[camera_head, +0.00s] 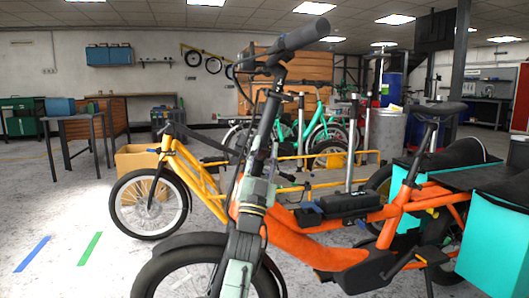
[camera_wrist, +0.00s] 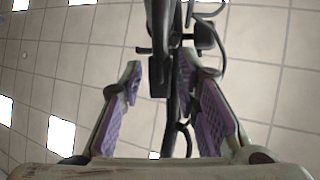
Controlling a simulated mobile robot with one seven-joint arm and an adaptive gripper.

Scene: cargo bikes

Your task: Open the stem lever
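The orange cargo bike (camera_head: 300,240) stands in front of me, with its black stem (camera_head: 272,92) rising to the handlebar (camera_head: 300,38). My grey-green arm stands upright in front of the bike's steering column and hides part of it. In the wrist view, my gripper (camera_wrist: 159,68) points up, with its two purple-padded fingers spread apart. The dark stem and handlebar parts (camera_wrist: 160,25) show above and between the fingers. A black block-like part (camera_wrist: 160,76) lies between the fingertips; I cannot tell for sure whether it is the stem lever. No finger is clearly closed on it.
A yellow cargo bike (camera_head: 190,178) stands close behind on the left, and a green bike (camera_head: 310,130) is farther back. Turquoise bags (camera_head: 497,240) hang at the orange bike's rear right. The floor at the left is clear, with blue and green tape strips.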

